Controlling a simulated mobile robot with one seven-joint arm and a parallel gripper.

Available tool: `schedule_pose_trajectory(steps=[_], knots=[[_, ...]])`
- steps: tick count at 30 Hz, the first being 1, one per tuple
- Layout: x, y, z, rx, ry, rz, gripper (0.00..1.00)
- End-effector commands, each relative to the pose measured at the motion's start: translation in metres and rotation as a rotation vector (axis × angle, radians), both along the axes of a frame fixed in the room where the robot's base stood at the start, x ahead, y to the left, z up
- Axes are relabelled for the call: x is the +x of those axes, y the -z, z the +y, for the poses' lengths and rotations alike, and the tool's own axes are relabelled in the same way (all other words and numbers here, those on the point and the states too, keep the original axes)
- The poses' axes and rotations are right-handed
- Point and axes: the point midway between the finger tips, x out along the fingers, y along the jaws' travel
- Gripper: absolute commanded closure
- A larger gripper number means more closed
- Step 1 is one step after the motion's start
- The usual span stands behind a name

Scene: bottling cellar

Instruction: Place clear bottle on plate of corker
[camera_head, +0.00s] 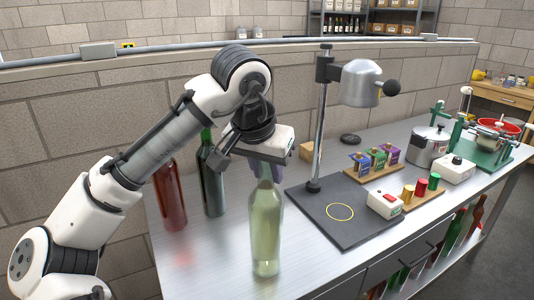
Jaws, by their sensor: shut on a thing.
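The clear bottle (266,228) stands or hangs upright over the metal bench, left of the corker; I cannot tell whether its base touches the surface. My gripper (265,170) is shut on its neck from above and hides the bottle's top. The corker has a dark flat plate (318,222) with a yellow ring (340,212) marked on it. Its post rises from the plate's back and carries a grey metal head (361,83) with a black knob. The ring is empty.
A red bottle (169,197) and a dark green bottle (212,180) stand left of my gripper. A white box with a red button (384,204), coloured corks and small boxes (377,160) stand right of the plate. The bench (215,262) is clear at front left.

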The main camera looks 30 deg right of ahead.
Motion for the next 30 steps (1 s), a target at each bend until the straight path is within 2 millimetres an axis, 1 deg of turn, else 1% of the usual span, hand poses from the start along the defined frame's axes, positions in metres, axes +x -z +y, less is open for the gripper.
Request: schedule_pose_trajectory(steps=[3, 15, 16, 20, 21, 28, 30], knots=[[0.000, 0.010, 0.000, -0.003, 0.000, -0.001, 1.00], [0.000, 0.015, 0.000, -0.004, 0.001, -0.001, 1.00], [-0.001, 0.016, 0.000, -0.001, 0.002, 0.001, 0.71], [0.000, 0.016, 0.000, 0.000, 0.001, 0.000, 0.53], [0.000, 0.016, 0.000, -0.001, 0.002, 0.001, 0.51], [-0.001, 0.015, 0.000, 0.000, 0.001, 0.000, 0.51], [0.000, 0.013, 0.000, 0.000, 0.001, 0.000, 0.51]])
